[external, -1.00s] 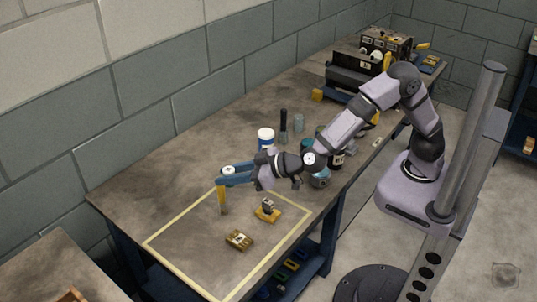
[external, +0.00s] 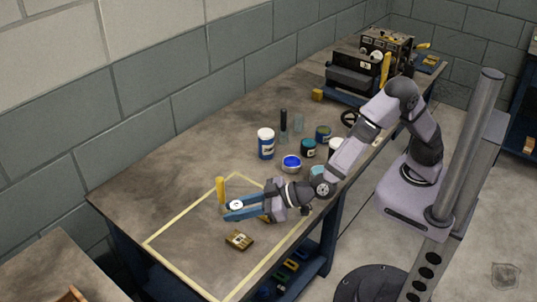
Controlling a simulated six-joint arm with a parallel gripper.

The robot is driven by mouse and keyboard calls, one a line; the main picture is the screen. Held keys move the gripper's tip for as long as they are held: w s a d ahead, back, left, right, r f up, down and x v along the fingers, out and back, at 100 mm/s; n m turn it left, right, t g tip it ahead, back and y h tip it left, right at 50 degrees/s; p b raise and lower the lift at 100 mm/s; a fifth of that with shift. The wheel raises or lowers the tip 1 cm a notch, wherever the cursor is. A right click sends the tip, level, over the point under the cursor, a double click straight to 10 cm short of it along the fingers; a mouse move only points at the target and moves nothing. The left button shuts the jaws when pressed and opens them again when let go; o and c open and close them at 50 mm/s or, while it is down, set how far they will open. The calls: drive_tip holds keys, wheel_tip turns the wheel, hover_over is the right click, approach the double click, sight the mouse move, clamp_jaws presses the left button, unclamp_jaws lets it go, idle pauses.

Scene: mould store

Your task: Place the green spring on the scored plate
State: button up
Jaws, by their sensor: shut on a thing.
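My gripper (external: 231,211), with long blue fingers, reaches left over the yellow-outlined area (external: 160,239) at the near end of the bench. A small pale round thing (external: 236,204) with a dark centre shows between the fingertips, and they are shut on it. Its colour does not read as green, so I cannot tell whether it is the spring. A brownish-yellow block (external: 239,240) with pale marks lies flat below the fingers. I cannot tell whether it is the scored plate. Another yellow block (external: 265,218) is mostly hidden behind my gripper.
An upright yellow thing (external: 221,190) stands close to the fingertips. The outlined area's lower left is clear.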

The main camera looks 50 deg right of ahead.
sight(239, 239)
drive_tip(key=shift+f+b, duration=0.5)
drive_tip(key=shift+f, duration=4.05)
drive_tip(key=shift+f, duration=0.15)
drive_tip(key=o, duration=1.1)
drive_tip(key=shift+r, duration=0.2)
drive_tip(key=v, duration=1.2)
